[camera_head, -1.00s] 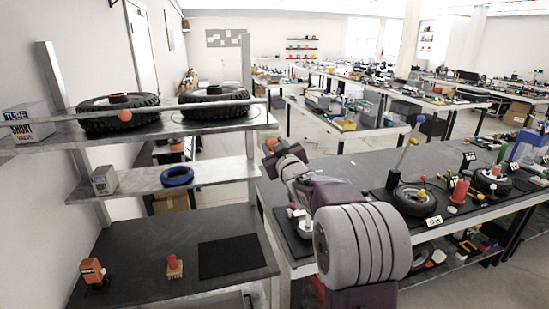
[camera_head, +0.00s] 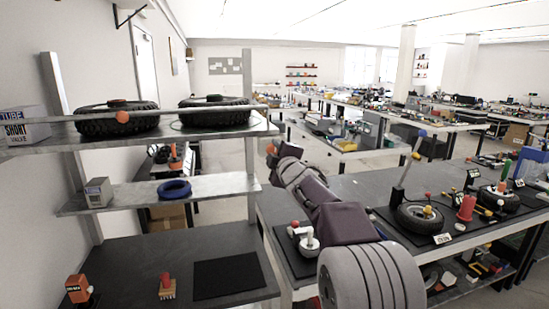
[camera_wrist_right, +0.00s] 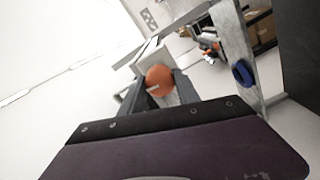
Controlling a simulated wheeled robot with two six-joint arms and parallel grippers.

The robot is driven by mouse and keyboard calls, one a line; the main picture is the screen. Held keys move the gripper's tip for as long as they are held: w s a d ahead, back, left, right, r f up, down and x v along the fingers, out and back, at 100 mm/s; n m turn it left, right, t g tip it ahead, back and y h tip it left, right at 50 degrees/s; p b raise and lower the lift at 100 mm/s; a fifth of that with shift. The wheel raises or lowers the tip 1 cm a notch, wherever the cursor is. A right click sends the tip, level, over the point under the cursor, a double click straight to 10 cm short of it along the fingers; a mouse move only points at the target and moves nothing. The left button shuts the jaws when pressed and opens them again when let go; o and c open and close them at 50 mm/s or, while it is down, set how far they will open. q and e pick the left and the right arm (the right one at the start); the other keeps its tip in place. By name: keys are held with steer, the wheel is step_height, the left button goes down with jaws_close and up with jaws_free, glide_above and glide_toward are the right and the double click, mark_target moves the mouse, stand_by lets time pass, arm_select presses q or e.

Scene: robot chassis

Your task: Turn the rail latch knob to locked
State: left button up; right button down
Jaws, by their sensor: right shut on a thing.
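An orange ball knob (camera_wrist_right: 160,78) sits between the dark fingers of my right gripper (camera_wrist_right: 163,88) in the right wrist view. The gripper is shut on it. In the head view, that orange knob (camera_head: 270,148) shows at the tip of my right gripper (camera_head: 274,155), just off the right end of the shelf rack. Another orange ball (camera_head: 122,117) shows on the thin rail (camera_head: 190,108) along the front of the upper shelf. The latch's own parts and any locked marking are too small or hidden to read. My left gripper is not in view.
Two tires (camera_head: 118,125) lie on the upper shelf beside a tube box (camera_head: 22,126). A blue ring (camera_head: 174,188) and a small grey box (camera_head: 98,192) are on the middle shelf. A crowded dark workbench (camera_head: 365,185) stands right, under my right arm.

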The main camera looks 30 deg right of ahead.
steer(key=shift+r+n, duration=0.1)
steer(key=shift+n, duration=0.6)
steer(key=shift+r, duration=0.1)
steer(key=c, duration=0.9)
jaws_free()
steer(key=shift+w+d+f, duration=0.1)
steer(key=shift+w+f, duration=0.05)
steer(key=shift+f, duration=0.05)
steer(key=shift+b, duration=0.3)
steer(key=v, duration=0.9)
steer(key=shift+b, duration=0.3)
steer(key=shift+d, duration=0.1)
